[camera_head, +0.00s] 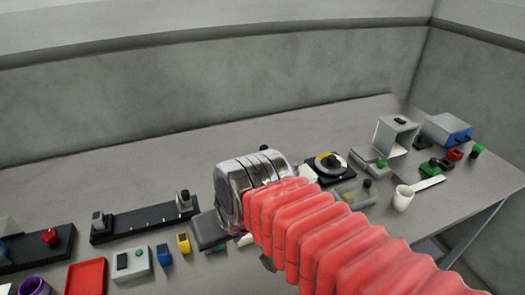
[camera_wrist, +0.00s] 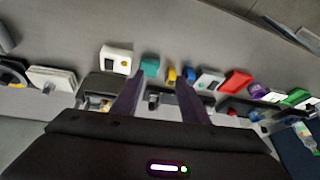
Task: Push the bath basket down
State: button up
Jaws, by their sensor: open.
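What looks like the bath (camera_head: 352,198) is a shallow grey tray with a yellowish patch inside, right of my arm in the head view. A dark knob (camera_head: 367,183) stands at its back edge and may belong to the basket. I cannot make out the basket's height. My gripper (camera_wrist: 160,78) is open, with two dark fingers apart and nothing held between them. In the head view its fingers are hidden by my red sleeved arm and chrome wrist. I cannot tell for sure whether the bath shows in the wrist view.
A turntable (camera_head: 327,167) stands behind the bath, with a white cup (camera_head: 403,198) to its right. A grey open stand (camera_head: 397,136) and a blue-grey box (camera_head: 446,130) are at the right. A black rail (camera_head: 143,220) and red tray (camera_head: 87,278) are left. The back of the bench is clear.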

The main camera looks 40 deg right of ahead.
notch_tip(320, 180, down, 3)
jog(key=m+g+y, duration=0.2)
jog(key=m, duration=0.2)
jog(key=m+t+y, duration=0.3)
jog(key=m+t, duration=1.1)
jog(key=m, duration=1.3)
send_near(264, 150)
jog(key=shift+s+d+f, duration=0.4)
jog(key=shift+s+d, duration=0.15)
jog(key=shift+d, duration=0.05)
jog(key=shift+s+d+f, duration=0.35)
jog(key=shift+s+d, duration=0.2)
jog(key=shift+d, duration=0.05)
jog(key=shift+a, duration=0.1)
jog(key=x, duration=1.3)
jog(key=shift+w+a+r, duration=0.2)
jog(key=shift+w+a, duration=0.05)
jog(key=shift+w, duration=0.1)
jog(key=shift+c, duration=0.2)
